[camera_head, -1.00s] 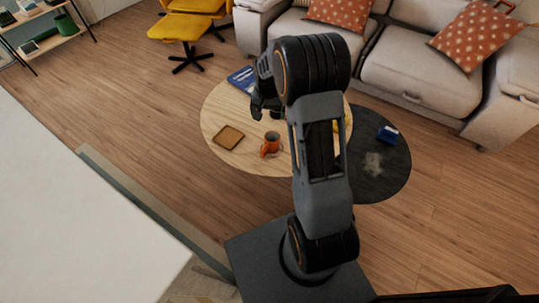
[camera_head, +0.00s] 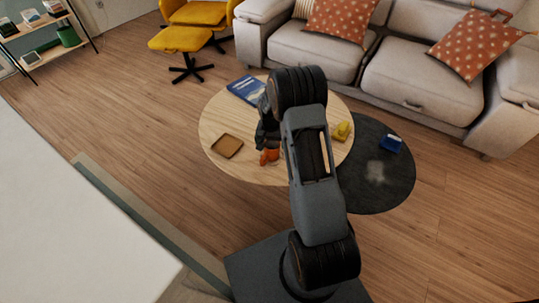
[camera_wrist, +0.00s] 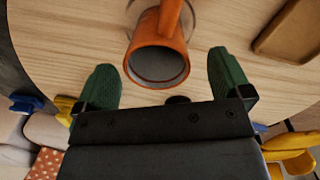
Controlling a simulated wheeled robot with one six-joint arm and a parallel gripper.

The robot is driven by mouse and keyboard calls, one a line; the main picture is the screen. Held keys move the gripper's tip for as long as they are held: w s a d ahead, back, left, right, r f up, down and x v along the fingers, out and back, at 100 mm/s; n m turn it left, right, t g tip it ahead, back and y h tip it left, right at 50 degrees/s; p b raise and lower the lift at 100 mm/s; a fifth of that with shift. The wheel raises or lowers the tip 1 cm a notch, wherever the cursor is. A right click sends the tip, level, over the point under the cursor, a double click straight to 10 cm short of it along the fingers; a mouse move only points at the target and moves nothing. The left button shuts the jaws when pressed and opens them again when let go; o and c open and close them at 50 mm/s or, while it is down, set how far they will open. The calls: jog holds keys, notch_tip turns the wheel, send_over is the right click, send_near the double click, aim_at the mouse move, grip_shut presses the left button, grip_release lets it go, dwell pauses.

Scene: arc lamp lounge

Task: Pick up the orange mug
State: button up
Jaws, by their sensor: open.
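The orange mug (camera_head: 269,156) stands on the round light-wood table (camera_head: 225,112), its upper part hidden by my gripper in the head view. In the wrist view, the orange mug (camera_wrist: 157,48) shows its open grey inside toward the camera, with its handle at the top of the picture. My gripper (camera_wrist: 162,60) is open, with a green-padded finger on each side of the mug and a gap to both. It also shows in the head view (camera_head: 267,146), just above the mug. I cannot tell how far the fingertips reach down past the rim.
A brown square tray (camera_head: 227,146) lies left of the mug. A blue book (camera_head: 246,89) lies at the table's back, and a yellow object (camera_head: 342,131) at its right. A blue object (camera_head: 390,143) sits on the lower dark round table (camera_head: 376,190).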

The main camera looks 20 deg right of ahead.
aim_at(269, 155)
jog(key=f, duration=0.1)
jog(key=f+b, duration=0.1)
jog(key=f, duration=0.2)
jog(key=shift+s+d+f, duration=0.1)
jog(key=shift+d+f, duration=0.2)
jog(key=shift+f, duration=0.1)
jog(key=shift+c, duration=0.4)
jog(key=shift+r, duration=0.1)
jog(key=c, duration=1.1)
